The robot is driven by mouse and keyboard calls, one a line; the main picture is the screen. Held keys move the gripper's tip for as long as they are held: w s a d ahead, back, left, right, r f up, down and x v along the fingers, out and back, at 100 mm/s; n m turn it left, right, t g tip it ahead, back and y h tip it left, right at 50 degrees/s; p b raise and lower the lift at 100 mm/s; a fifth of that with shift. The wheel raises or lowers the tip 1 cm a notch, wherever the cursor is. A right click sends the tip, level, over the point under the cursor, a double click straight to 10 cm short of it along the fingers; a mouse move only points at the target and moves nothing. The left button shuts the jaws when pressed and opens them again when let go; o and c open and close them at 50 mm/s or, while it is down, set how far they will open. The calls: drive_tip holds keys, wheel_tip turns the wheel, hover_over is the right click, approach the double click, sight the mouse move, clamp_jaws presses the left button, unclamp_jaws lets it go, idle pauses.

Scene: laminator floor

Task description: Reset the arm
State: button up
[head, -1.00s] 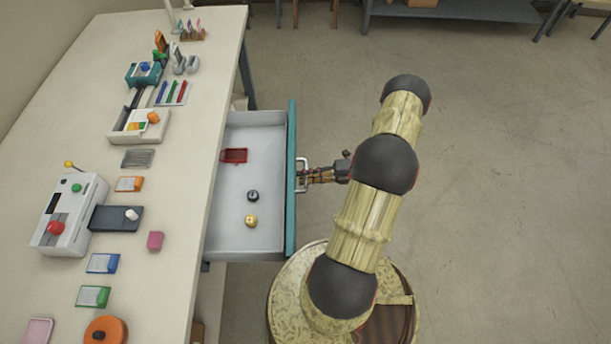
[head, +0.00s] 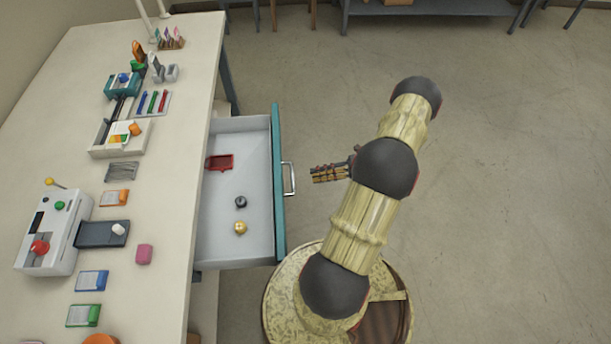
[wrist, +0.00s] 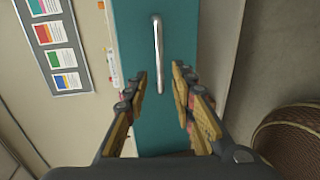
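My gripper (head: 318,174) is to the right of the open drawer (head: 225,250), apart from the drawer's silver handle (head: 290,179). The handle (wrist: 158,50) lies ahead of the fingertips on the teal drawer front (wrist: 135,35). The drawer holds a red tray (head: 220,162), a dark round piece (head: 241,202) and a gold round piece (head: 240,228). My arm reaches up from my base and bends left to the gripper.
The drawer sticks out from the long cream worktable (head: 170,210), which carries several machines and small items. A grey shelf unit (head: 430,8) stands at the back. The floor (head: 510,190) to the right is clear. A chart (wrist: 58,45) shows in the wrist view.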

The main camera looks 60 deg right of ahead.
drive_tip(key=shift+v, duration=1)
